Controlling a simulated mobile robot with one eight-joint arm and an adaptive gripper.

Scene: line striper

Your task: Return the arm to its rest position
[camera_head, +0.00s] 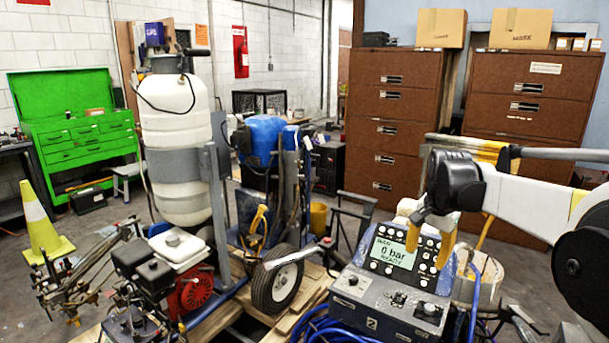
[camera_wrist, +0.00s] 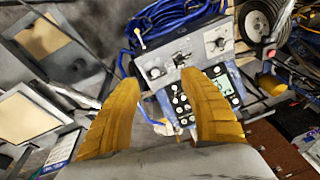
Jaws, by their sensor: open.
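My gripper (camera_head: 429,240) is open and empty, pointing down over the control panel of the line striper. Its two yellow fingers also show in the wrist view (camera_wrist: 165,112), spread apart with the panel between and beyond them. The control panel (camera_head: 371,310) is grey, with knobs, buttons and a display (camera_head: 392,253) reading "0 bar". In the head view the fingertips overlap the panel's button area; whether they touch it I cannot tell. My white arm reaches in from the right edge.
A large white tank (camera_head: 178,115) and an engine (camera_head: 165,270) stand left of the panel. A wheel (camera_head: 279,284) and blue hoses (camera_head: 325,326) are close by. Brown cabinets (camera_head: 395,125) stand behind. A yellow cone (camera_head: 41,225) stands far left. Open floor lies between machine and cabinets.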

